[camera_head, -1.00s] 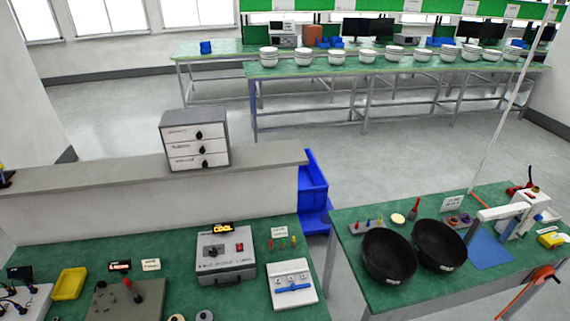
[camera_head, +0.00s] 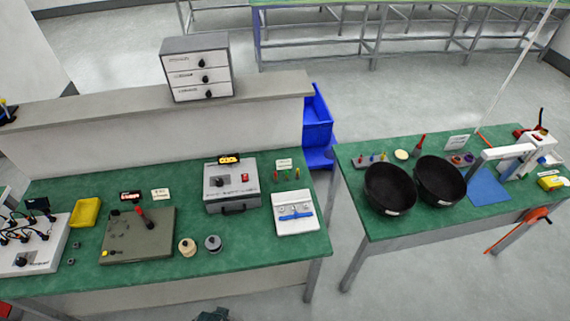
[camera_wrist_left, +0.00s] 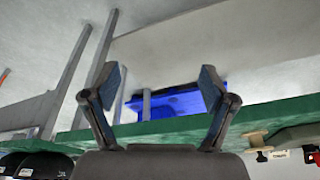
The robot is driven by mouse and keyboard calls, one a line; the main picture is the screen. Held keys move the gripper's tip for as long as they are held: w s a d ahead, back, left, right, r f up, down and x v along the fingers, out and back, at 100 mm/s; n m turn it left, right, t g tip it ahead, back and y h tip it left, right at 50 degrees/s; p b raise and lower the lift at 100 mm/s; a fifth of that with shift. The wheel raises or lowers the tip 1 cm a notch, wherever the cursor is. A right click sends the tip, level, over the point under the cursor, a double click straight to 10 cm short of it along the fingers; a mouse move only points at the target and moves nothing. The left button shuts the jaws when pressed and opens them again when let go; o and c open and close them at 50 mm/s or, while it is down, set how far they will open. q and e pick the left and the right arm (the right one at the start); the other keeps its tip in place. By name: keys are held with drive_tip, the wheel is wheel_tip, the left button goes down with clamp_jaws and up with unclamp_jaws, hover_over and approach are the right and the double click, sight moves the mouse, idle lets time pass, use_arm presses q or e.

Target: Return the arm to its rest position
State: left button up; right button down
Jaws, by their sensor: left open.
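My left gripper (camera_wrist_left: 160,88) shows in the left wrist view with its two fingers spread wide and nothing between them. Behind the fingers are a green table edge (camera_wrist_left: 150,133), a blue bin (camera_wrist_left: 182,103) and grey table legs. In the head view a small dark piece at the bottom edge may be part of my arm; no gripper can be made out there. My right gripper is not in view.
The left bench (camera_head: 85,275) holds a grey control box (camera_head: 231,187), a test plate (camera_head: 139,237) and a yellow tray (camera_head: 86,212). The right table (camera_head: 390,223) holds two black bowls (camera_head: 389,188) (camera_head: 440,180). Grey floor lies between them.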

use_arm(q)
drive_tip(key=s+f+g, duration=0.1)
drive_tip(key=s+f, duration=0.2)
drive_tip(key=f, duration=0.8)
drive_tip(key=s+f, duration=0.2)
drive_tip(key=f, duration=0.9)
drive_tip(key=s+a+f+g, duration=0.1)
drive_tip(key=s+a+f, duration=0.2)
drive_tip(key=s+f, duration=0.9)
drive_tip(key=s, duration=0.3)
drive_tip(key=shift+s+a+f, duration=0.2)
drive_tip(key=shift+s+f, duration=0.05)
drive_tip(key=shift+s, duration=0.05)
